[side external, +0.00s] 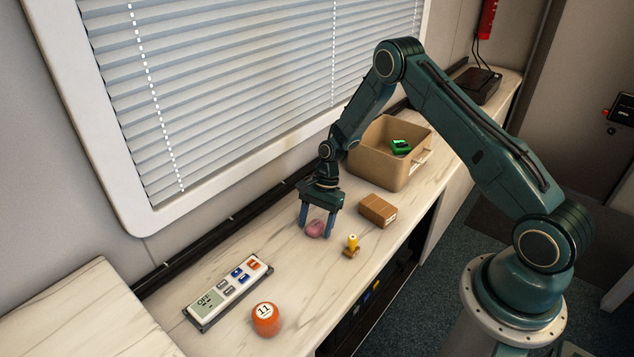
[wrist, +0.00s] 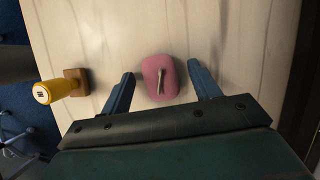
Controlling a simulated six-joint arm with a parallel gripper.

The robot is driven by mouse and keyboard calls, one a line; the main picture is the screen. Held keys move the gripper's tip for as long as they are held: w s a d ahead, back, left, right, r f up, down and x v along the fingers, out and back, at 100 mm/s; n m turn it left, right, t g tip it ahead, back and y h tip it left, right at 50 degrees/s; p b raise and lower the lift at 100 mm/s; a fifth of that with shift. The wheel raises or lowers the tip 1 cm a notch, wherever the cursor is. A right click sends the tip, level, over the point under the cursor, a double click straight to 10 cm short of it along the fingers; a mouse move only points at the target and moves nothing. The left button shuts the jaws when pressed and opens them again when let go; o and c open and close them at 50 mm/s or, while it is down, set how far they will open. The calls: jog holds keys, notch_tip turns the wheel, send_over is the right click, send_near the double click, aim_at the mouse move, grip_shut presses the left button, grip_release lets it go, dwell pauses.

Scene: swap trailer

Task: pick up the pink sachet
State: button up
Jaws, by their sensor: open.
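The pink sachet (side external: 315,229) lies on the pale counter in the side external view, under my gripper (side external: 317,229). It also shows in the wrist view (wrist: 153,83) as a rounded pink shape with a small light strip on it. My gripper (wrist: 162,85) is open, with one blue finger on each side of the sachet. I cannot tell exactly how high the fingertips are above the counter.
A yellow-handled stamp (side external: 352,246) stands close by. A small brown box (side external: 377,210) is near it. A cardboard bin (side external: 374,168) holding a green item (side external: 400,147) stands behind. A remote-like panel (side external: 229,291) and an orange ball (side external: 265,319) are at front left.

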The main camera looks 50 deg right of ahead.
aim_at(316, 223)
dwell(0.4)
jog(key=c, duration=1.1)
jog(key=shift+o, duration=0.2)
jog(key=shift+r, duration=0.15)
notch_tip(316, 223, up, 20)
dwell(0.4)
